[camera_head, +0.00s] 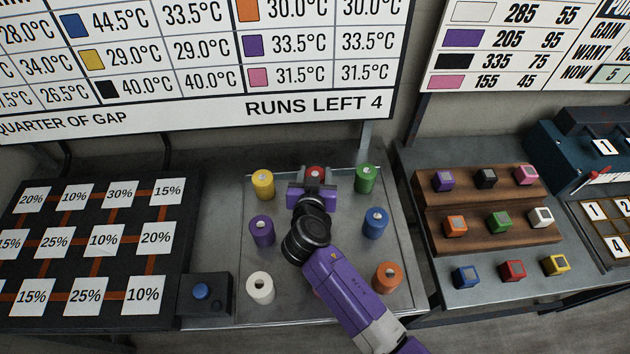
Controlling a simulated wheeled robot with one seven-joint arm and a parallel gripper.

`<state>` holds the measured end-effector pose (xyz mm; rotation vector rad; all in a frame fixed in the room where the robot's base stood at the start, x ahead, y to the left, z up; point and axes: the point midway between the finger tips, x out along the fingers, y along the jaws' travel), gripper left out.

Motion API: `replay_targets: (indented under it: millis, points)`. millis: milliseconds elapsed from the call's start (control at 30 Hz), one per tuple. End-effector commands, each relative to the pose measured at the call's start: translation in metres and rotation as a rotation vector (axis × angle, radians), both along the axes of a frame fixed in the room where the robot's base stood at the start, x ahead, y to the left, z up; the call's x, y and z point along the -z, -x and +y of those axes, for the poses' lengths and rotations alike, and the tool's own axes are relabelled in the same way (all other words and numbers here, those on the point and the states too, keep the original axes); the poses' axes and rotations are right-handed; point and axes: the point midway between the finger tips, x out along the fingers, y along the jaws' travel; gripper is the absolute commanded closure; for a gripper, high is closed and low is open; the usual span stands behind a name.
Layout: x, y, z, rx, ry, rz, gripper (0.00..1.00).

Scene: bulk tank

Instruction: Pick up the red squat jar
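The red squat jar (315,172) stands in the back row on the grey metal tray, between a yellow jar and a green jar. Its red top with a pale knob shows; its lower part is hidden by my gripper. My gripper (313,183) is right at the red jar, in front of it in this view. The fingers are small and partly hidden, so I cannot tell whether they are around the jar or closed on it.
A yellow jar (263,185) and a green jar (365,179) flank it. Purple (262,231), blue (375,223), white (260,288) and orange (387,278) jars stand nearer. Something reddish shows behind my arm. A blue-button box (203,293) sits left; stepped wooden blocks (462,210) right.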

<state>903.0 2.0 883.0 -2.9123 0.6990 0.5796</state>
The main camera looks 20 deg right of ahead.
Motion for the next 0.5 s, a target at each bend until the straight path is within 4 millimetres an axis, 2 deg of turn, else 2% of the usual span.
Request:
replay_targets:
  millis: [33, 100, 367, 500]
  points:
    - [0.0001, 0.0001, 0.0002, 0.000, 0.000, 0.000, 0.85]
    - [0.0001, 0.0002, 0.0002, 0.000, 0.000, 0.000, 0.98]
    - [-0.0014, -0.0001, 0.0003, -0.001, -0.001, -0.001, 0.98]
    - [-0.0086, -0.0005, 0.0002, 0.000, -0.001, -0.004, 0.98]
